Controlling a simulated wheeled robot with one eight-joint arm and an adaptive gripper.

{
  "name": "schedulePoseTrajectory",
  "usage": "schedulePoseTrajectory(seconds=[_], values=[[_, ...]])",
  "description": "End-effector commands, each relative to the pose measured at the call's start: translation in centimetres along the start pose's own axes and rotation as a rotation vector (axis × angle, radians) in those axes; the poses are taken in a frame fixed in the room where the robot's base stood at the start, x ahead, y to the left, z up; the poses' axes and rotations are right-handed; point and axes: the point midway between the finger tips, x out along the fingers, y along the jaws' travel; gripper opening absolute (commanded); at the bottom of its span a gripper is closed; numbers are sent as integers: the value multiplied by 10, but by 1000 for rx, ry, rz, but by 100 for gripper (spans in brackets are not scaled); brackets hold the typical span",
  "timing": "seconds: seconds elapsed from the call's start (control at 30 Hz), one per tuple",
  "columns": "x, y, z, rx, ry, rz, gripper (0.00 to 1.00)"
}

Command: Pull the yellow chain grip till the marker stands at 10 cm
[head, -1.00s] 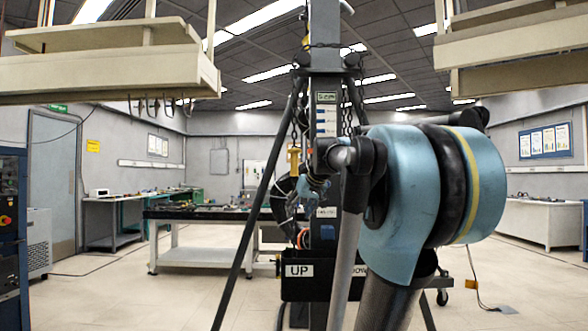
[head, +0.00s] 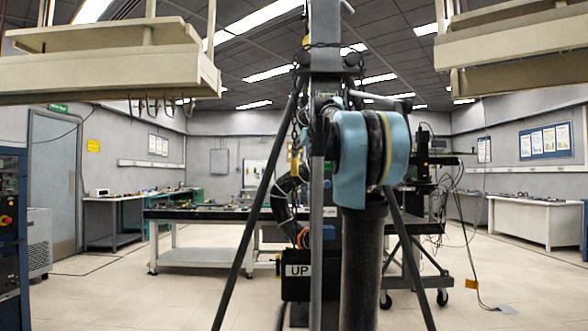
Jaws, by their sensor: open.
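The yellow chain grip (head: 294,163) hangs upright on a dark chain (head: 295,128), just left of the dark central column (head: 325,40). My blue and black arm joint and upright grey link stand in front of the column, right of the grip. They cover the column's scale, so the marker and its reading are hidden. I cannot make out my gripper; its jaws seem to be behind my own arm. No contact with the yellow grip shows.
A black box labelled UP (head: 298,270) sits low on the column, between slanted dark legs (head: 245,235). A black hose (head: 283,195) curves beside the grip. A long workbench (head: 190,214) stands behind. Beige overhead shelves (head: 110,75) hang at upper left and right.

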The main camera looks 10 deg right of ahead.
Motion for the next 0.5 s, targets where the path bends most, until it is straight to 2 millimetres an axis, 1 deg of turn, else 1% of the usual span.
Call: schedulePoseTrajectory(seconds=[0.03,0.1,0.5], values=[[10,-1,0,-1,0,-1,50],[23,-1,0,-1,0,-2,50],[91,-1,0,-1,-1,-2,50]])
